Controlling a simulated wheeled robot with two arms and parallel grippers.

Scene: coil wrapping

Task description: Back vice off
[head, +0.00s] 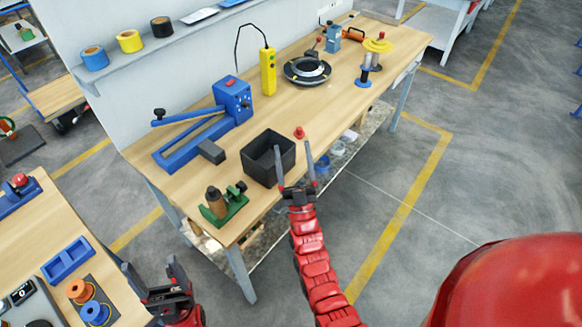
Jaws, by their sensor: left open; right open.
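A small green vice (233,208) stands at the near corner of the long workbench. A brown cylinder (216,203) with a dark top stands upright at its left side, and a black knob (241,187) sits at its right end. I cannot tell whether its jaws grip the cylinder. My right gripper (293,152) is open and empty, to the right of the vice, with its fingers in front of the black bin's right side. My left gripper (151,272) is open and empty at the lower left, below the vice and apart from it, by the lower-left table's edge.
A black open bin (255,165) stands behind the vice. A blue lever tool (232,101), a yellow handheld box (268,72), a black round turntable (306,71) and a small red piece (299,132) are farther back. The lower-left table (40,225) holds spools and a blue tray (68,260).

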